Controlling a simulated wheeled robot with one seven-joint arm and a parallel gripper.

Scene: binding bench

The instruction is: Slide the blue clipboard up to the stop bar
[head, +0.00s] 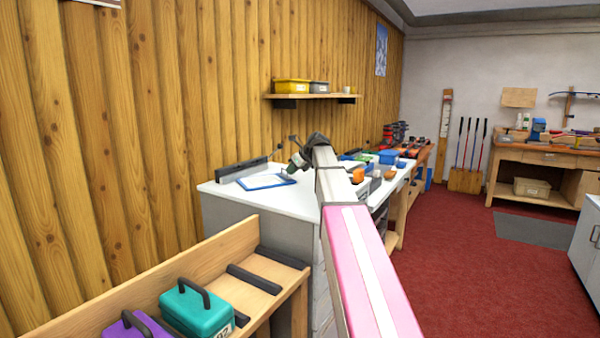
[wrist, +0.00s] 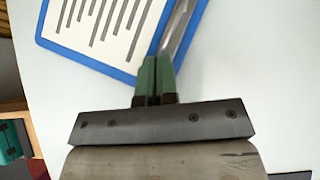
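The blue clipboard (head: 284,183) lies flat on the white bench top, with a white sheet on it. In the wrist view the clipboard (wrist: 108,69) fills the upper left, with dark printed lines on its sheet and a metal clip (wrist: 178,30) along its right edge. The long grey stop bar (head: 241,170) stands behind and left of the clipboard in the head view; a small gap seems to part them. My gripper (head: 296,163) is just right of the clipboard. Its green fingers (wrist: 157,64) are together with nothing seen between them, tips close to the clipboard's clip edge.
The white bench top (head: 222,189) is bare around the clipboard. Several items crowd its right part, including a blue box (head: 388,157). A low wooden rack (head: 225,250) with a teal case (head: 197,309) and a purple case (head: 135,326) stands in front. A shelf (head: 315,96) hangs above.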

